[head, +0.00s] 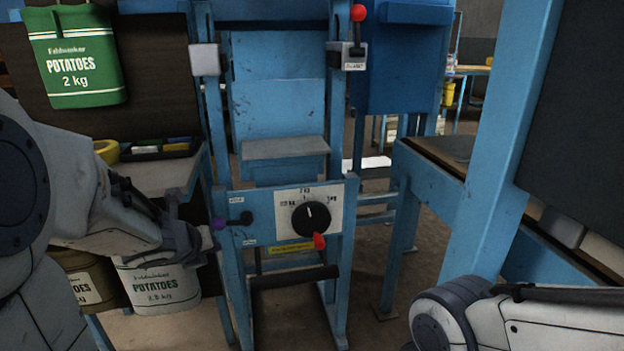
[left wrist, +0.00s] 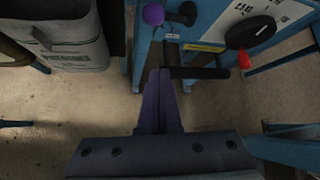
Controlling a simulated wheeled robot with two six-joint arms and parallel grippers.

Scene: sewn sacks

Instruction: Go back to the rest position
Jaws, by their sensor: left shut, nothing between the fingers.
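My left gripper (head: 196,250) is in front of the left side of the blue machine frame, near a lever with a purple knob (head: 218,223). In the left wrist view its dark fingers (left wrist: 160,90) are together and hold nothing. The purple knob (left wrist: 153,14) shows beyond the fingertips, apart from them. Part of my right arm (head: 520,320) shows at the lower right; its gripper is out of the picture.
The blue machine (head: 285,100) has a dial with a red-tipped pointer (head: 310,220) and a dark bar (head: 293,277). A white potato sack (head: 160,288) hangs below my left forearm; a green one (head: 75,60) hangs above. A blue bench frame (head: 490,160) stands right. Floor shows between.

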